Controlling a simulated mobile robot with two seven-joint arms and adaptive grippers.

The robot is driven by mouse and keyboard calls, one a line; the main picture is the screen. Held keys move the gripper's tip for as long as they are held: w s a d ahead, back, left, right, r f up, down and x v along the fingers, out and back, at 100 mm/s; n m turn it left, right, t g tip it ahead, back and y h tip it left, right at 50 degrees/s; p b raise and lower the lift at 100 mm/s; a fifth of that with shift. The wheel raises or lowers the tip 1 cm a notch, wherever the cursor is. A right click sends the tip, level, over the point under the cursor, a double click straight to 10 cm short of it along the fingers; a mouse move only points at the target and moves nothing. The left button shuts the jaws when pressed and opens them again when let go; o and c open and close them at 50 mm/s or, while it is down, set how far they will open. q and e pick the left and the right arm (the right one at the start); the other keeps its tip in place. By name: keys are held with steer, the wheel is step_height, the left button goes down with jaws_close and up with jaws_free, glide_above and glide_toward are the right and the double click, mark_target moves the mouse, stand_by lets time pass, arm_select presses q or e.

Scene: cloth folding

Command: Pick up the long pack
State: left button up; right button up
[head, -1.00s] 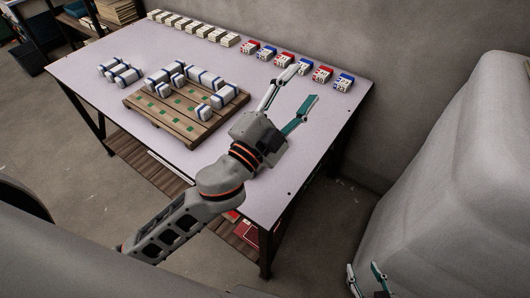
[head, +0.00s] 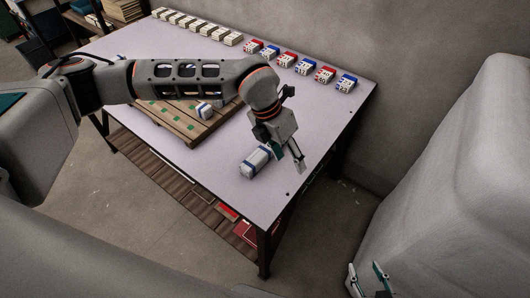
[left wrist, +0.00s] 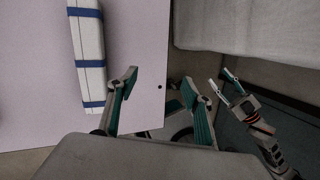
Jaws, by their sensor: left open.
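A long white pack (head: 254,162) with blue bands lies on the table's near right part in the head view. It also shows in the left wrist view (left wrist: 88,55), left of the fingers and cut off by the top edge. My left gripper (head: 288,158) is just right of the pack in the head view, open and empty. Its spread fingers (left wrist: 160,81) show bare table edge and floor between them in the left wrist view. My right gripper (head: 364,268) is open and empty, low beyond the table's right side; it also shows in the left wrist view (left wrist: 223,79).
The slatted wooden pallet (head: 197,132) holds a small white pack (head: 204,110); my left arm hides much of it. Red and blue boxes (head: 287,58) and pale packs (head: 198,25) line the table's back. A large grey bulk (head: 455,180) stands at right.

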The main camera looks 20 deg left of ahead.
mark_target(264, 149)
arm_select(q)
steer(key=w+a+y, duration=0.1)
steer(key=a, duration=0.2)
steer(key=w+a+n+y, duration=0.1)
steer(key=w+a, duration=0.1)
steer(key=a, duration=0.1)
steer(key=w+a+r+t+y, duration=0.1)
steer(key=a, duration=0.2)
steer(key=shift+w, duration=0.3)
steer(key=shift+w+a+f+n, duration=0.1)
steer(key=shift+f+n, duration=0.15)
steer(key=shift+n, duration=0.05)
steer(key=f, duration=0.7)
steer(key=shift+w+d+f, duration=0.1)
steer(key=shift+w+d, duration=0.3)
steer(key=c, duration=1.3)
